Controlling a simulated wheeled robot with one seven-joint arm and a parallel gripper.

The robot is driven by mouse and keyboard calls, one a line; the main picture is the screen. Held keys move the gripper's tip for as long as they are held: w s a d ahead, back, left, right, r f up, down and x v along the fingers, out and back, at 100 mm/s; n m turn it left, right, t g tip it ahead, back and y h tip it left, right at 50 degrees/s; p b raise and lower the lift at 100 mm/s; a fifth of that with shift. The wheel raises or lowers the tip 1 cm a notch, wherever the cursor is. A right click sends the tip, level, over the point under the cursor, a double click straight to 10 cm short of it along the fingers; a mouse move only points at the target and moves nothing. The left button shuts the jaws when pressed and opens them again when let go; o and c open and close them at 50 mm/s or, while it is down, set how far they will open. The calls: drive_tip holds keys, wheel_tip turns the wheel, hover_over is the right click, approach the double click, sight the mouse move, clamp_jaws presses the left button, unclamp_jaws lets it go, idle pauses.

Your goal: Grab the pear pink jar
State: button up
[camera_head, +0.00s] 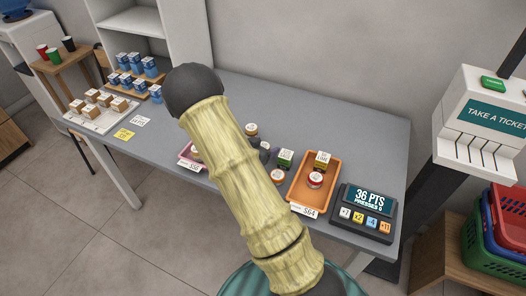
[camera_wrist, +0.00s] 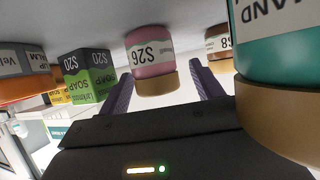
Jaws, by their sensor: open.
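A pink jar (camera_wrist: 150,52) with a tan lid and a label reading S26 shows upside down in the middle of the wrist view. My gripper (camera_wrist: 163,88) is open, with one dark purple finger on each side of the jar in that view. The fingers look apart from the jar, and I cannot tell how deep it sits between them. In the head view my arm covers much of the counter, and I cannot make out the pink jar there.
A large teal jar (camera_wrist: 285,45) is close on the right in the wrist view, with a brown jar (camera_wrist: 220,45) behind. A green soap box (camera_wrist: 90,75) stands left. On the counter are an orange tray (camera_head: 328,195) and a points display (camera_head: 366,207).

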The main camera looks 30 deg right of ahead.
drive_tip(key=shift+w+d+f, duration=0.2)
drive_tip(key=shift+d, duration=0.3)
drive_tip(key=shift+s+d, duration=0.1)
drive_tip(key=shift+c, duration=0.3)
drive_tip(key=c, duration=1.1)
